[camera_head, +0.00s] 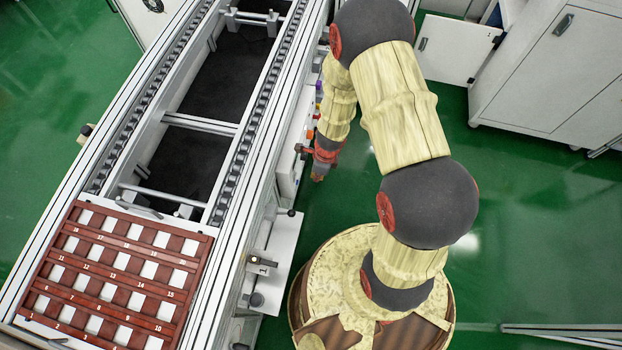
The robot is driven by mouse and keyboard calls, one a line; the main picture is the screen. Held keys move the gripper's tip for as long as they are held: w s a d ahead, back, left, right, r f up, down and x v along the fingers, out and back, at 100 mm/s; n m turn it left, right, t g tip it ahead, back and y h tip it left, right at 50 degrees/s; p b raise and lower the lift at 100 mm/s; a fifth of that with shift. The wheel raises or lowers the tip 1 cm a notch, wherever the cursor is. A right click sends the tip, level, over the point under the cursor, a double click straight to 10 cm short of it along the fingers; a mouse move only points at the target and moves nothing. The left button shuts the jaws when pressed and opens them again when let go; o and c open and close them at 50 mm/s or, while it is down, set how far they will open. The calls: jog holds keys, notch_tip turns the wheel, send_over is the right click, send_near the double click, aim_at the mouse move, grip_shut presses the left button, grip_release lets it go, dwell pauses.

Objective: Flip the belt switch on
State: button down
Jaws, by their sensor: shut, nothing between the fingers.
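The conveyor (232,190) runs from the lower left to the top of the head view. A small light box with a dark part (262,261), which may be the belt switch, sits on a white side plate at the conveyor's right side. Its lever position is too small to tell. My gripper (317,177) points down beside the conveyor's right side, above and to the right of that box and apart from it. It is shut and empty, and its fingers show only as a small tip below the wrist.
A red-brown numbered tray (195,281) with white squares lies on the conveyor's near end. Small coloured parts (318,90) line the conveyor's right side near my arm. White cabinets (555,70) stand at the upper right.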

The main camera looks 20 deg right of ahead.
notch_tip(320, 180, up, 6)
jog(key=s+d+p, duration=0.1)
jog(key=p, duration=0.1)
jog(key=shift+s+d+f, duration=0.15)
jog(key=shift+s+d, duration=0.15)
jog(key=shift+d, duration=0.1)
jog(key=s+a+r+n+g+y, duration=0.2)
jog(key=s+a+r+n, duration=0.5)
jog(key=n, duration=0.5)
jog(key=s+d+r+n+t+h, duration=0.1)
jog(key=r+n, duration=0.5)
jog(key=r, duration=1.3)
jog(key=s+d+r+n+t+h, duration=0.2)
jog(key=s+r+n+t, duration=0.2)
jog(key=r, duration=1.5)
jog(key=n+t, duration=0.1)
jog(key=n, duration=0.2)
jog(key=shift+r+t, duration=0.2)
jog(key=shift+t, duration=0.2)
